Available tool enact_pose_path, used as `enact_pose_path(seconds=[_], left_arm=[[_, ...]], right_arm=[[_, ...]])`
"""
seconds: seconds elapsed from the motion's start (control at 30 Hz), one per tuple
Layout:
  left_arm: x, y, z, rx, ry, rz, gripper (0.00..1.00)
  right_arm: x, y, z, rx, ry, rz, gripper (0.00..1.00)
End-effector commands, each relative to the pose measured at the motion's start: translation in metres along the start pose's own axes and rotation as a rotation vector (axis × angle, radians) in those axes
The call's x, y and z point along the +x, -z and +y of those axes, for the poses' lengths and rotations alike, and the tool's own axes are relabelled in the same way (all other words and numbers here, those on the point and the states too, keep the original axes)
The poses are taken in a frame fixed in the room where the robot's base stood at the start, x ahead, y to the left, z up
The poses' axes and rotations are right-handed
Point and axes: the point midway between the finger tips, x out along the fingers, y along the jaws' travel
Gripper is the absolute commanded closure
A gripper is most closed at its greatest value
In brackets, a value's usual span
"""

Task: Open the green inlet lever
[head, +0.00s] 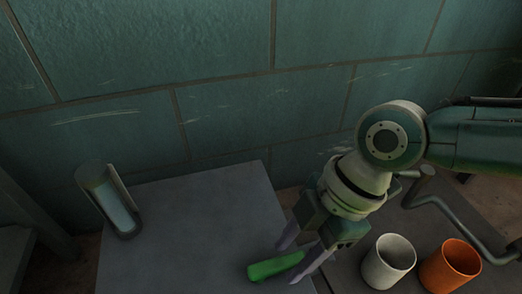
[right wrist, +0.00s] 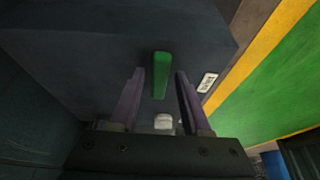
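The green inlet lever (head: 275,267) is a short bright green bar at the grey box's front edge in the head view. In the right wrist view the lever (right wrist: 160,76) stands upright in the picture between my two fingers. My right gripper (head: 291,262) is at the lever, with one purple-grey finger on each side of it. The right gripper (right wrist: 159,72) is open, with a visible gap between each finger and the lever. Whether a fingertip touches the lever further down cannot be told. My left gripper is not in view.
A grey box top (head: 190,215) lies left of the gripper, mostly bare. A glass-fronted cylinder (head: 110,200) stands at its left edge. A white cup (head: 388,262) and an orange cup (head: 450,266) stand close right of my gripper, near a bent grey rod (head: 458,222). A tiled wall stands behind.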

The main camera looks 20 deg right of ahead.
Motion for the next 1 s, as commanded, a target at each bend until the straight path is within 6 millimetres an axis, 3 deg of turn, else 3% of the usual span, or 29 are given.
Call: enact_pose_path(seconds=[0.07, 0.4, 1.0], left_arm=[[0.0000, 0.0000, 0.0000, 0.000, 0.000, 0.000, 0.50], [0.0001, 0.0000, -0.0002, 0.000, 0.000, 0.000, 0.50], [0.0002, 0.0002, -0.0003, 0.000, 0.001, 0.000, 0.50]], right_arm=[[0.0000, -0.0001, -0.0001, 0.000, 0.000, 0.000, 0.63], [0.0000, -0.0002, -0.0002, 0.000, 0.000, 0.000, 1.00], [0.0001, -0.0004, -0.0002, 0.000, 0.001, 0.000, 1.00]])
